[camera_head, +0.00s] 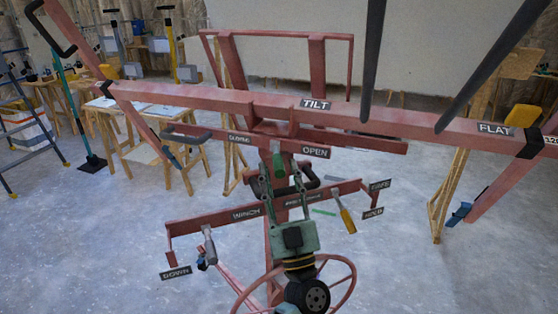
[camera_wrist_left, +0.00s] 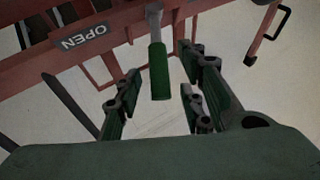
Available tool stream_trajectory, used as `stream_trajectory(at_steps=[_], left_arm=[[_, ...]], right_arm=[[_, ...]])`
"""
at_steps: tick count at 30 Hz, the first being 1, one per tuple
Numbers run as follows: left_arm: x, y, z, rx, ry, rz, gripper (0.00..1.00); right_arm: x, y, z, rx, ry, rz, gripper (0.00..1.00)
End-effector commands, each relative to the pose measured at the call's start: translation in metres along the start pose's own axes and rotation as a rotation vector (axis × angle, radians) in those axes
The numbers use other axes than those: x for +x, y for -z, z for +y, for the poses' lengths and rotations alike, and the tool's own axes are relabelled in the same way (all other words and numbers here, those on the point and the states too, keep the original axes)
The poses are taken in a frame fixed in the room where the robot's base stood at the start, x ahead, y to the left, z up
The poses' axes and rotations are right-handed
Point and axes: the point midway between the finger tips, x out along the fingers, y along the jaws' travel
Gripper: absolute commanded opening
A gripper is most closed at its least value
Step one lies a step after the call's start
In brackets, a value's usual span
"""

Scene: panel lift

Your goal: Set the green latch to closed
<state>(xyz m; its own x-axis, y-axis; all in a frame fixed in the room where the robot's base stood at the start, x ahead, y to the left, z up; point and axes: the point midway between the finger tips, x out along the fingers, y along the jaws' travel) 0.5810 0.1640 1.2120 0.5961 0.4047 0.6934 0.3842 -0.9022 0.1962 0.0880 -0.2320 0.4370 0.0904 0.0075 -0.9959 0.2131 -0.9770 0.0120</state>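The green latch (camera_wrist_left: 158,70) is a green grip on a grey metal shaft, hanging from the red beam in the left wrist view. In the head view its green part (camera_head: 279,165) shows just above my left gripper, between the CLOSED label (camera_head: 240,138) and the OPEN label (camera_head: 315,152). The OPEN label also shows in the left wrist view (camera_wrist_left: 85,38). My left gripper (camera_head: 281,163) is open, its fingers (camera_wrist_left: 160,80) spread on both sides of the grip with visible gaps. Its body hides part of the lift below. My right gripper is not in view.
The red lift frame has a TILT beam (camera_head: 315,104), a winch bar (camera_head: 246,213), a yellow-handled lever (camera_head: 346,216) and a red wheel (camera_head: 340,285) around my arm. Two dark bars (camera_head: 373,60) cross the upper right. Wooden trestles (camera_head: 150,150) and a ladder (camera_head: 25,120) stand behind left.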

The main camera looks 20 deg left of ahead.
Motion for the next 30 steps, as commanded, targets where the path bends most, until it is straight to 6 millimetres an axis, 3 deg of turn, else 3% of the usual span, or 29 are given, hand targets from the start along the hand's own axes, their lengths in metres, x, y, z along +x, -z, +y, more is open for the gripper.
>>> stream_trajectory(at_steps=[4, 14, 26, 30], left_arm=[[0.015, 0.001, 0.001, 0.001, -0.002, 0.000, 0.36], [0.018, -0.001, 0.000, 0.000, -0.002, -0.001, 0.36], [0.018, -0.001, 0.000, 0.000, -0.002, -0.001, 0.01], [0.018, -0.001, 0.001, -0.001, -0.003, -0.001, 0.00]], right_arm=[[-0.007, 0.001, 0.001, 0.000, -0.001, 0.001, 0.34], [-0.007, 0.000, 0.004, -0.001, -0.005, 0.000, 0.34], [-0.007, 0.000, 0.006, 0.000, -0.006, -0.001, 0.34], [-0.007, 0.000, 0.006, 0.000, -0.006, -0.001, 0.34]])
